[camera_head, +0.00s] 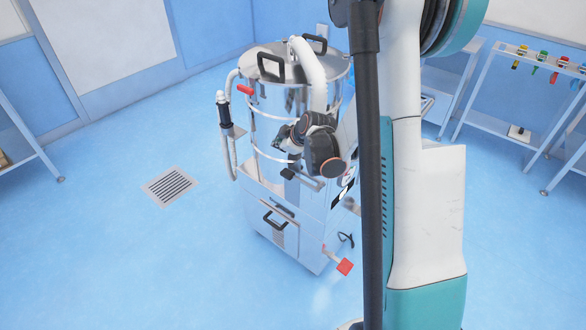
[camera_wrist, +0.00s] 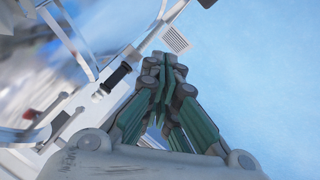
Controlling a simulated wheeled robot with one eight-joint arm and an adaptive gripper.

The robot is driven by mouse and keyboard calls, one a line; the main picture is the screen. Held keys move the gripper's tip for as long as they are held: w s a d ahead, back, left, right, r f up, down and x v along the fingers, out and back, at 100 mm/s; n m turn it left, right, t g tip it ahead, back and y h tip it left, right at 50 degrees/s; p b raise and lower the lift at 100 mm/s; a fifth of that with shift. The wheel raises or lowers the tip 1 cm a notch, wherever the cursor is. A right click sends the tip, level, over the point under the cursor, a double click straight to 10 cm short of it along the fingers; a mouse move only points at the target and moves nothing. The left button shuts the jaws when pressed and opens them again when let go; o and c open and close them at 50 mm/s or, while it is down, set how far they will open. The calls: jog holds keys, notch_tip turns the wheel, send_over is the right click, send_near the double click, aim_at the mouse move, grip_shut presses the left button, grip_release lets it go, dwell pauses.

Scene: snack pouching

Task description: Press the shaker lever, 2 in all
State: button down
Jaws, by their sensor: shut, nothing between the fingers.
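The shaker machine (camera_head: 292,100) is a shiny steel drum with a lid on a boxy steel cabinet (camera_head: 310,235). A red-ended lever (camera_head: 345,266) sticks out low at the cabinet's right side. A smaller red handle (camera_head: 245,90) is on the drum's upper left; I cannot tell which one is the shaker lever. My arm reaches in front of the drum, well above the low red lever. In the wrist view my gripper (camera_wrist: 164,65) is shut and empty, beside a black handle (camera_wrist: 117,77) on the machine. Neither red part shows clearly there.
A floor grate (camera_head: 171,186) lies left of the machine. A rack with colored hanging items (camera_head: 540,57) stands at the right, and shelving (camera_head: 22,140) at the far left. A hose (camera_head: 222,130) hangs on the machine's left. The blue floor in front is clear.

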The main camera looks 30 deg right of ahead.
aim_at(286, 173)
jog(key=shift+w+d+f, duration=0.15)
jog(key=shift+d+f, duration=0.2)
jog(key=shift+d, duration=0.2)
jog(key=shift+w+d+f, duration=0.15)
jog(key=shift+d+f, duration=0.15)
jog(key=shift+d, duration=0.2)
notch_tip(286, 173, down, 9)
jog(key=b, duration=0.5)
jog(key=shift+r+b, duration=0.1)
jog(key=shift+b, duration=0.25)
dwell(0.7)
jog(key=shift+f, duration=0.4)
